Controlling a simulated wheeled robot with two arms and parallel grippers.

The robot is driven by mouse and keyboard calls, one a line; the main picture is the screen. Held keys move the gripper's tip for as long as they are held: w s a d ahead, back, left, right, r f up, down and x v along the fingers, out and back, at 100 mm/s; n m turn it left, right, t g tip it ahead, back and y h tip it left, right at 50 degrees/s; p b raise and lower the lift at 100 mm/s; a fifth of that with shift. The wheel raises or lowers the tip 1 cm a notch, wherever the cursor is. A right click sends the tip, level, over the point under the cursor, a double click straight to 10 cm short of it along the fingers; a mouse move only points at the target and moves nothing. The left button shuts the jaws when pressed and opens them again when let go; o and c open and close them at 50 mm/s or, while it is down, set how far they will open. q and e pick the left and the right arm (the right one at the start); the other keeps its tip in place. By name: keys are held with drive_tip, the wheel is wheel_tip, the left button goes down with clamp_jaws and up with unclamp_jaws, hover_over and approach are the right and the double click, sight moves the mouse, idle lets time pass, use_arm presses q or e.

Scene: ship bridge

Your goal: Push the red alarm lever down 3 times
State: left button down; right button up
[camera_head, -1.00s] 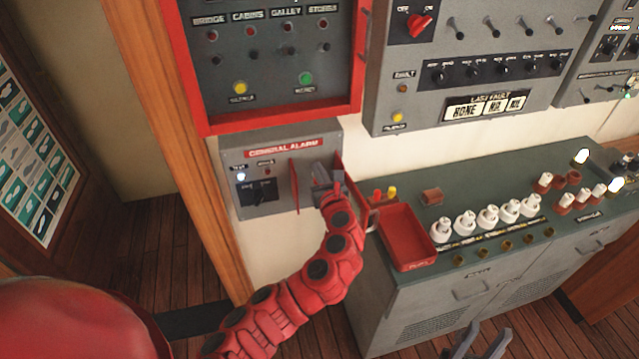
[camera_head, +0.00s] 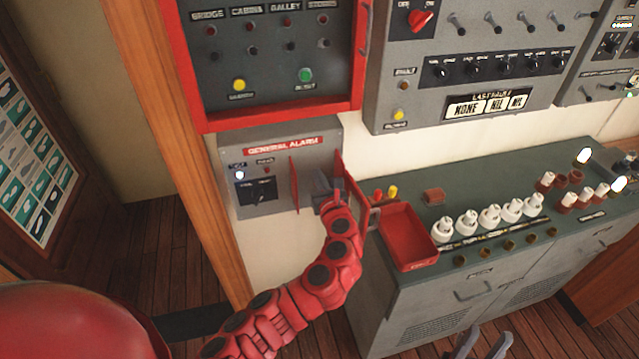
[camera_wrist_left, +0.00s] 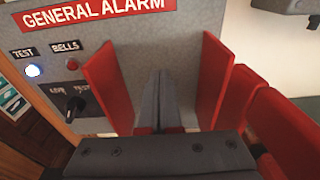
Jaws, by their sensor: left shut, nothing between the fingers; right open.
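The general alarm panel (camera_head: 230,205) is a grey box on the wall under the red-framed cabinet. Two upright red plates stand out from it, a left one (camera_head: 294,185) and a right one (camera_head: 339,172). They also show in the left wrist view, left (camera_wrist_left: 108,85) and right (camera_wrist_left: 215,80). My left gripper (camera_head: 321,180) is between these plates, fingers close to the panel face. In the left wrist view its fingers (camera_wrist_left: 160,85) are shut together with nothing between them. I cannot make out the red lever; the gripper may hide it. My right gripper (camera_head: 483,342) is open at the bottom edge.
A red tray (camera_head: 408,238) sits at the left end of the grey counter (camera_head: 470,185), right of my left arm. White fittings (camera_head: 489,216) stand on the counter. A small black switch (camera_wrist_left: 75,105) and a lit white test lamp (camera_wrist_left: 32,70) are left of the plates.

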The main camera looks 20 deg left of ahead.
use_arm(q)
drive_tip(key=shift+f+b, duration=0.45)
drive_tip(key=shift+f, duration=0.65)
drive_tip(key=shift+r+p, duration=2.35)
drive_tip(key=shift+r, duration=0.15)
